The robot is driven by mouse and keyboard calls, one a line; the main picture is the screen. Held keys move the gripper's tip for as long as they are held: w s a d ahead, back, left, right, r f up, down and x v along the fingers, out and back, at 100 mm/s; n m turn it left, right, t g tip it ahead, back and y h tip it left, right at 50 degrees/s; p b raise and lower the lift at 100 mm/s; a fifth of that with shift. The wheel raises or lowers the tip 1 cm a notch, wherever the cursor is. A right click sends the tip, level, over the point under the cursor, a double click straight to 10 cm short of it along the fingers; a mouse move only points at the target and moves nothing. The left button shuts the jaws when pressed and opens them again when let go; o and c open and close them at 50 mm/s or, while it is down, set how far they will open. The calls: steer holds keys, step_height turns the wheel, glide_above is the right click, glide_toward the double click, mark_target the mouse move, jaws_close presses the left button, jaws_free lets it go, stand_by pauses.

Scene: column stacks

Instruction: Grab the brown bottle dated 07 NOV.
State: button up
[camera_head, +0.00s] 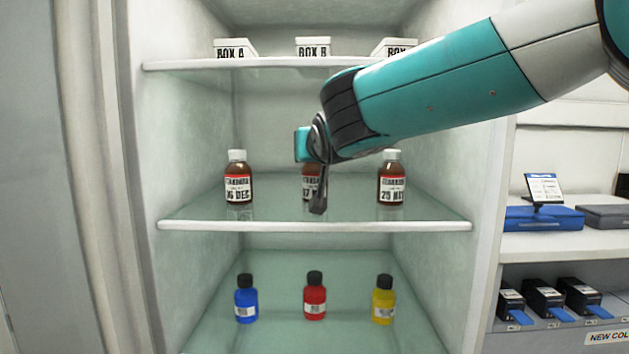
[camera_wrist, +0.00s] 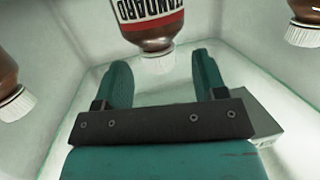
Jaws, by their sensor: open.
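Three brown bottles with white caps and red-and-white labels stand in a row on the middle shelf (camera_head: 200,225). The middle bottle (camera_head: 307,182) is partly hidden behind my gripper (camera_head: 317,205); its label shows what looks like "7 N", the rest covered. The left bottle (camera_head: 238,187) reads a DEC date, and the right bottle (camera_head: 391,188) looks like a NOV date in the twenties. In the wrist view, which is upside down, the middle bottle (camera_wrist: 150,22) is ahead of my open fingers, its cap showing between the fingertips. Nothing is gripped.
White boxes, including BOX A (camera_head: 235,48) and BOX B (camera_head: 313,48), stand on the upper shelf. Blue (camera_head: 246,302), red (camera_head: 315,300) and yellow (camera_head: 383,303) bottles stand on the lower shelf. Cabinet walls close in both sides. Gaps separate the brown bottles.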

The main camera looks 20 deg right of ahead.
steer(key=shift+x, duration=1.25)
jaws_close()
